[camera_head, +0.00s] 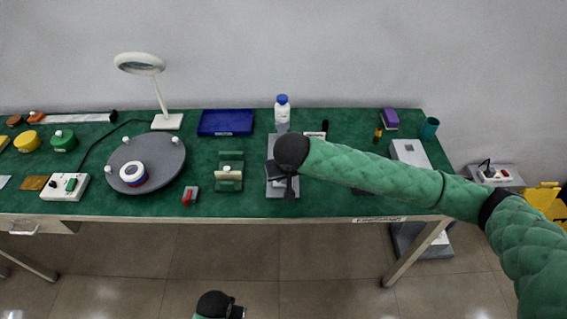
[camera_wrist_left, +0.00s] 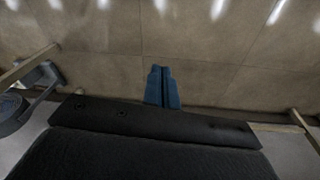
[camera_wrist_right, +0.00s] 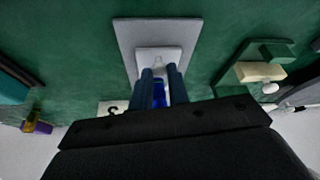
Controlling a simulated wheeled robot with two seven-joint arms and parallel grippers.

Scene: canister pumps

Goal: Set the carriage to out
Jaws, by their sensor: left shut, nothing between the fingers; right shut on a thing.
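A grey base plate (camera_head: 283,139) lies lengthwise on the green table, and also shows in the right wrist view (camera_wrist_right: 126,38). A lighter block on it, apparently the carriage (camera_wrist_right: 170,53), lies at my right fingertips. My right gripper (camera_wrist_right: 160,74) points down over the plate and is shut on a part of this device. The fingers and the dark wrist hide most of that part. Blue shows between the fingers; I cannot tell what it belongs to. My left gripper (camera_wrist_left: 160,72) is shut and empty, low over the floor in front of the table.
A white bottle with a blue cap (camera_head: 282,108) stands at the plate's far end. A green stand with a cream bar (camera_head: 229,173) is left of the plate. Farther left are a red switch (camera_head: 190,195) and a round grey turntable (camera_head: 168,160). A blue tray (camera_head: 226,122) lies behind.

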